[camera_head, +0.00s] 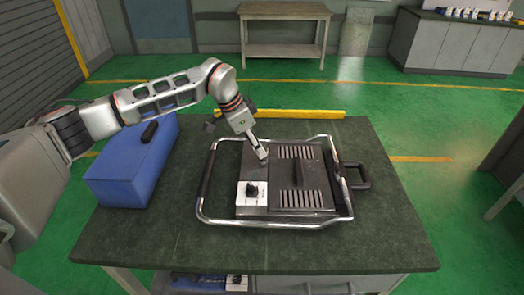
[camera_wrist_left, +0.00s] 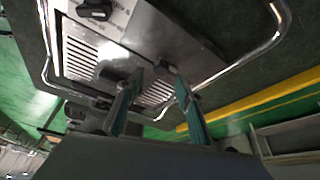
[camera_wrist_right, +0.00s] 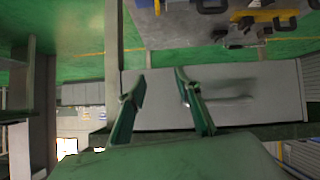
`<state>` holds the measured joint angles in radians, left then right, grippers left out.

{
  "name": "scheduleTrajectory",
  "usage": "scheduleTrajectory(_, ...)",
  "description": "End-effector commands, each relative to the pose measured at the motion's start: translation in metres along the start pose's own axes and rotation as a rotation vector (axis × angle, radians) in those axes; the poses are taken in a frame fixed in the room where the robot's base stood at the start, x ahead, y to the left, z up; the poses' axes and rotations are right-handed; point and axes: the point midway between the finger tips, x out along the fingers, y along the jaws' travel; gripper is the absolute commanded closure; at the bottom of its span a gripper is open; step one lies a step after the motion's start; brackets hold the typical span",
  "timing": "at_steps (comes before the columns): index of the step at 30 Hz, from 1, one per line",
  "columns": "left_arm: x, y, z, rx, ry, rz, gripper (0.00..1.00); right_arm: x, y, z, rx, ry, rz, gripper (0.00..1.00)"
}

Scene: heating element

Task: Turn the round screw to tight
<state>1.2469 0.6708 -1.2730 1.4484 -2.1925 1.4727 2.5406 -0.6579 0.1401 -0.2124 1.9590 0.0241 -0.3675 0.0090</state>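The heating element (camera_head: 300,203) is a grey metal box with slotted vents and a dark bar handle, inside a chrome tube frame on the table. Its black knob (camera_head: 252,190) sits on a white plate at the front left. My left gripper (camera_head: 263,156) points down at the box's back left part, close to the top. In the left wrist view its fingertips (camera_wrist_left: 152,72) stand apart beside the vents, with a small gap. I cannot make out the round screw; the fingers may hide it. My right gripper (camera_wrist_right: 159,90) is open and empty, away from the box.
The dark green table (camera_head: 385,235) carries a blue toolbox (camera_head: 130,170) at the left, under my left arm, and a yellow bar (camera_head: 285,114) along the back edge. A black loop handle (camera_head: 357,177) sticks out at the box's right. The table's right and front are clear.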

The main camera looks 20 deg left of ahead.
Motion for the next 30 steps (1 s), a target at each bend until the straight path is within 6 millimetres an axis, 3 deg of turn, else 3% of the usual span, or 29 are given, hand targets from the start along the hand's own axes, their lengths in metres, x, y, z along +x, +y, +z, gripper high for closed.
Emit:
scheduleTrajectory(3, 0.019, 0.001, 0.0, -0.001, -0.001, 0.001, 0.63, 0.0, 0.0, 0.001, 0.0, -0.004, -0.001, 0.67)
scheduleTrajectory(9, 0.039, 0.001, -0.001, 0.0, 0.0, 0.001, 0.63, 0.002, 0.002, -0.006, -0.002, 0.007, 0.002, 0.67)
scheduleTrajectory(20, 0.044, 0.0, 0.0, 0.0, 0.001, 0.0, 0.63, 0.001, 0.003, -0.012, -0.002, 0.018, 0.004, 0.67)
scheduleTrajectory(24, 0.044, 0.0, 0.0, 0.0, 0.001, 0.0, 1.0, 0.001, 0.003, -0.012, -0.002, 0.018, 0.004, 0.67)
scheduleTrajectory(30, 0.044, 0.0, 0.0, 0.002, 0.001, 0.001, 1.0, 0.001, 0.003, -0.011, -0.001, 0.015, 0.004, 0.67)
